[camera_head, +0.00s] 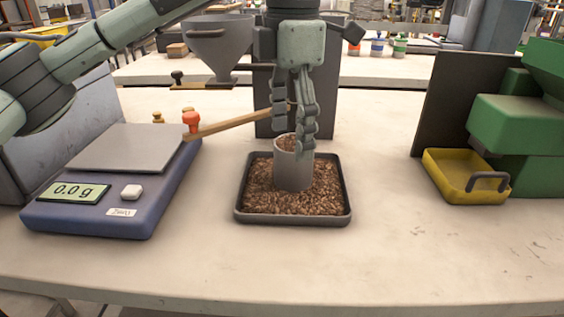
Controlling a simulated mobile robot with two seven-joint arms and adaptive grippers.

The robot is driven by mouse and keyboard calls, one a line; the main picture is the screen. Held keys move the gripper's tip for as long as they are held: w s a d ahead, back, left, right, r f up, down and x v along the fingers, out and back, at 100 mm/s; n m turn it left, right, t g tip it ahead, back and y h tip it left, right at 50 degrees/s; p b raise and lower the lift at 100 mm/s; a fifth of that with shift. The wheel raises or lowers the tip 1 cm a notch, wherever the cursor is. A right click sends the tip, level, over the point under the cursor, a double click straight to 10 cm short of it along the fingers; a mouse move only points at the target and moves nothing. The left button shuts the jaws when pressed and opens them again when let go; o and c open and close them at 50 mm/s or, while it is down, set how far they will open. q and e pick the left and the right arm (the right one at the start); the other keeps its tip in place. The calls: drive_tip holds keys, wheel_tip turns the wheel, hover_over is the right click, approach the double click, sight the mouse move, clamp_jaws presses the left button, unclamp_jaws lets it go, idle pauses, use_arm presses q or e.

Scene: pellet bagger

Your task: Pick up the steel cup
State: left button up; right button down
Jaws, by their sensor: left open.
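The steel cup (293,172) stands upright in a dark tray (240,214) of brown pellets, and brown material shows at its mouth. My left gripper (293,138) points down from above at the cup's top, with its fingers apart. One finger reaches down over the right side of the rim, and the other ends near the left rim. I cannot tell whether either finger touches the cup. The gripper hides part of the rim. My right gripper is out of view.
A blue scale (90,222) reading 0.0 g stands left. A wooden bar (235,122) with a red knob (191,121) lies between scale and gripper. A grey funnel (218,42) is behind. A yellow bin (457,182) and green machine (510,125) stand right. The front table strip is clear.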

sight(293, 166)
use_arm(q)
drive_tip(key=f, duration=0.6)
drive_tip(key=shift+s+d+f+p, duration=0.1)
drive_tip(key=shift+d+f+p, duration=0.15)
drive_tip(key=shift+p, duration=0.15)
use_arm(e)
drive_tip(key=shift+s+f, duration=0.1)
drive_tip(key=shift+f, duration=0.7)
use_arm(q)
drive_tip(key=shift+r, duration=0.1)
drive_tip(key=shift+c, duration=0.3)
drive_tip(key=c, duration=1.3)
